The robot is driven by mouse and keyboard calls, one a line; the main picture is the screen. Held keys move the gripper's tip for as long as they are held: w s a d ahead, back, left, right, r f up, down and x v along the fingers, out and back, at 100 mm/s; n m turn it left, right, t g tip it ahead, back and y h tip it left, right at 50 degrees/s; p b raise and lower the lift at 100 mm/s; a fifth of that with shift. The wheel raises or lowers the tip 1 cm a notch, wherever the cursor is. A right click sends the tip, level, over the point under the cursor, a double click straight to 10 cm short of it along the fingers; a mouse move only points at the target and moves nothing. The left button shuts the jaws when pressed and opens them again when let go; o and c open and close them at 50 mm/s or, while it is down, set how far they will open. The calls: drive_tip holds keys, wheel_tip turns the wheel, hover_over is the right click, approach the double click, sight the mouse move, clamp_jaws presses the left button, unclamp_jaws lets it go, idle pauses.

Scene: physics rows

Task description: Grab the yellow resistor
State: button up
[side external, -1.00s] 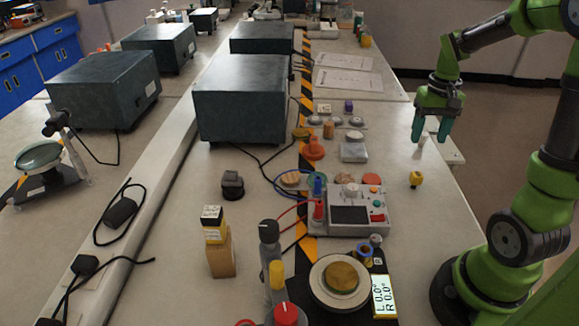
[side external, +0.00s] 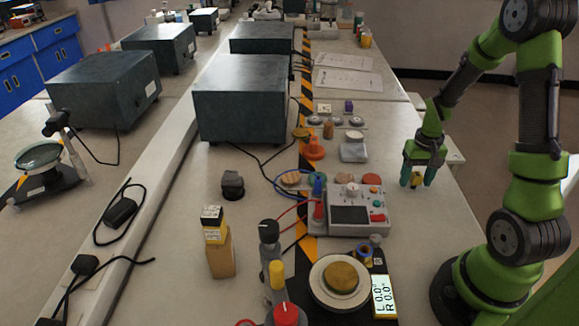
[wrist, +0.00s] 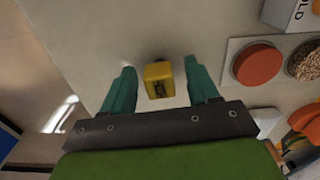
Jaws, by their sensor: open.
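The yellow resistor (side external: 416,180) is a small yellow block on the bench, right of the grey meter box. In the wrist view the yellow resistor (wrist: 158,80) lies between the two teal fingers, with a gap on each side. My gripper (side external: 418,178) is open and low over the bench, with its fingers around the resistor. In the wrist view my gripper (wrist: 160,85) shows both fingers apart and not touching it. Whether the fingertips touch the bench cannot be told.
The meter box (side external: 355,210) with a dark screen and coloured buttons stands to the left. An orange knob-shaped part (side external: 314,148) and a white block (side external: 353,148) are farther back. In the wrist view a red round button (wrist: 257,64) is at the right. The bench right around the resistor is clear.

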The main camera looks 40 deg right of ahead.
drive_tip(key=shift+c, duration=0.2)
drive_tip(key=c, duration=1)
